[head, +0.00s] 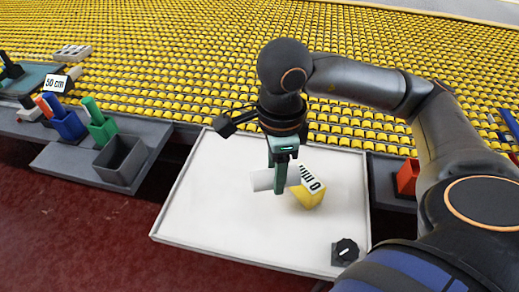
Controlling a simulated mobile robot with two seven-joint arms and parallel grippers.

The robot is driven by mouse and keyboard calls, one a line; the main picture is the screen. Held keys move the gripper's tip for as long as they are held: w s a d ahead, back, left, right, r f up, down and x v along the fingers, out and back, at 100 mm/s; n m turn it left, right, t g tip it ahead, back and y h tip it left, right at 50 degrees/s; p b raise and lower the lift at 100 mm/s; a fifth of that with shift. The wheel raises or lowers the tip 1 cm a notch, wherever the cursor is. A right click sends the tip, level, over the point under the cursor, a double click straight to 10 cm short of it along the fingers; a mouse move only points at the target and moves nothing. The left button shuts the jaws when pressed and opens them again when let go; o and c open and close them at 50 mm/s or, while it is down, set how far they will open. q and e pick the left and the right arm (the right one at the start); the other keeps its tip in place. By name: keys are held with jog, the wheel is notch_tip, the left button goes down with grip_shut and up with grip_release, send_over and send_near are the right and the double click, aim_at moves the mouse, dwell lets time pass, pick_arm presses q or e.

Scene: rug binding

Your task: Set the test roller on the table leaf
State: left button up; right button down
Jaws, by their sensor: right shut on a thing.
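The white table leaf (205,215) lies below, a flat panel with a raised-looking edge. Roller and gripper are over its middle. I cannot tell whether the roller touches the leaf. My left gripper is not in view.
A black knob (346,251) sits at the leaf's near right corner. A grey open box (120,160) and blue and green holders are left. The leaf's left part is clear.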

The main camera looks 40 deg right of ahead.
jog(key=shift+w+a+f, duration=0.1)
jog(key=shift+w, duration=0.25)
jog(key=w+f, duration=0.2)
jog(key=w, duration=0.2)
jog(key=w+a+f, duration=0.1)
jog(key=w+f, duration=0.2)
jog(key=w, duration=0.1)
jog(key=w+f, duration=0.3)
jog(key=w, duration=0.1)
jog(key=shift+a+f+p, duration=0.2)
jog(key=shift+a+p, duration=0.1)
jog(key=shift+p, duration=0.05)
jog(key=shift+w+a+f, duration=0.1)
jog(key=shift+w+f, duration=0.5)
jog(key=shift+f, duration=0.1)
notch_tip(320, 180, down, 3)
